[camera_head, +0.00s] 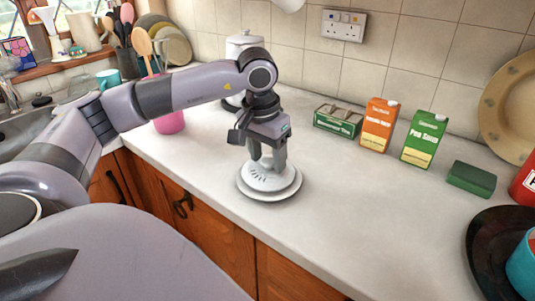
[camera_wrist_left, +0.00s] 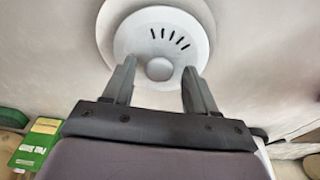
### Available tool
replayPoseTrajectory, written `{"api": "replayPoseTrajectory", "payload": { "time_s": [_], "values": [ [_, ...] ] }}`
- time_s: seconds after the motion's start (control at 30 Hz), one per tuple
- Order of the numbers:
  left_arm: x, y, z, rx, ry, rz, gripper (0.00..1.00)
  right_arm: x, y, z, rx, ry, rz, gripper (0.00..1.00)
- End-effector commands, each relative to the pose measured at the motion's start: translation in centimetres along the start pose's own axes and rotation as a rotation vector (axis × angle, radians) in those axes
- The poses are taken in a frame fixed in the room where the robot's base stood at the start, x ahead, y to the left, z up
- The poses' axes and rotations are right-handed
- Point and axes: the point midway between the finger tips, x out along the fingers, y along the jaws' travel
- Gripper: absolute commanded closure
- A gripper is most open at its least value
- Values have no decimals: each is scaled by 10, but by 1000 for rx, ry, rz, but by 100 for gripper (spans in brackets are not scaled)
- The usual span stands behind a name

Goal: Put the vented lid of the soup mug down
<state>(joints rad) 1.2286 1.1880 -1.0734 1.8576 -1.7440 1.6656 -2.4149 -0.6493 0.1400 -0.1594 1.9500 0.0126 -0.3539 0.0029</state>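The vented lid (camera_head: 268,176) is white and round, with a row of slots and a knob. It lies level above a wider white round dish (camera_head: 270,196) on the counter, near its front edge. In the left wrist view the lid (camera_wrist_left: 140,45) shows its dark slots and round knob. My left gripper (camera_head: 267,162) points down at the lid. In the wrist view the left fingers (camera_wrist_left: 160,72) are apart, one on each side of the knob, with gaps between. My right gripper is not in view. I cannot tell which mug the lid belongs to.
A green box (camera_head: 338,121), an orange carton (camera_head: 378,125) and a green carton (camera_head: 423,139) stand at the back. A dark green block (camera_head: 471,178) lies right of them. A turquoise mug (camera_head: 522,268) is on a black tray (camera_head: 484,250). Counter right of the lid is clear.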

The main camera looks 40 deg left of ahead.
Motion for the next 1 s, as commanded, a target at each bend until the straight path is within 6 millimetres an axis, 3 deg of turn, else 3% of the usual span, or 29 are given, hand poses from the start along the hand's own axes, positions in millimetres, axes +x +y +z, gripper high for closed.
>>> {"api": "replayPoseTrajectory", "payload": {
  "time_s": [0.33, 0.7, 1.0],
  "values": [
    [-15, 0, -2, 0, 3, 1, 43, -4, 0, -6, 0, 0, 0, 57],
    [-95, 1, -2, 2, 4, 2, 43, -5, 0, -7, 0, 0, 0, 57],
    [-126, 0, -1, 0, 0, 0, 43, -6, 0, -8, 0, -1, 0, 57]
  ]
}}
